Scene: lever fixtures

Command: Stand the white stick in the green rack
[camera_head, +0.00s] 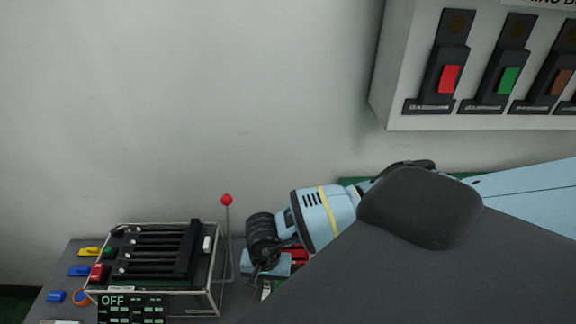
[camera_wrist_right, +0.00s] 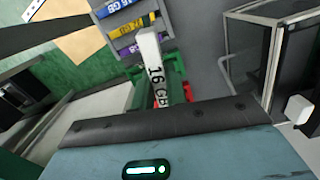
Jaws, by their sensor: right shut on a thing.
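The white stick (camera_wrist_right: 153,62), marked "16 GB", sticks out past the dark edge of my right gripper in the right wrist view. My right gripper (camera_wrist_right: 163,108) is shut on it; the fingertips are mostly hidden. In the head view my right gripper (camera_head: 262,268) is low, right of the lever box, and largely covered by my own arm. The green rack (camera_wrist_right: 175,72) shows behind and beside the stick in the wrist view, partly hidden by it. I cannot tell whether the stick touches the rack. My left gripper is not in view.
A framed box (camera_head: 155,258) with black sliders and an "OFF" display stands left of my right gripper. A red-knobbed lever (camera_head: 227,202) rises beside it. Blue, yellow and purple labelled sticks (camera_wrist_right: 130,22) lie beyond the rack. A wall panel (camera_head: 480,75) holds coloured switches.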

